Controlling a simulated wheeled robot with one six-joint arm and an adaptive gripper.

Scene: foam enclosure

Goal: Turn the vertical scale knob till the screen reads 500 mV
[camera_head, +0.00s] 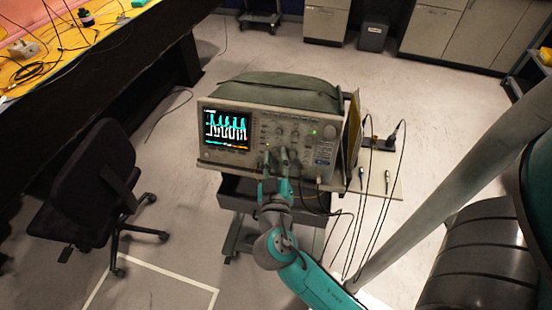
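An oscilloscope (250,153) stands on a cart in the middle of the view, with a green cover on top. Its lit screen (227,130) shows cyan and white waveforms; the readout is too small to read. Several knobs (279,131) sit on the panel right of the screen. My gripper (277,158) is at the lower part of this panel, with its fingers close to or touching the front. My gripper hides the controls behind it, so I cannot tell whether it holds a knob. The vertical scale knob cannot be singled out.
Cables hang from a side shelf (385,180) right of the oscilloscope. A black office chair (88,185) stands at the left, below a yellow-topped bench (50,45). Cabinets (450,30) line the back. Open floor lies behind the cart.

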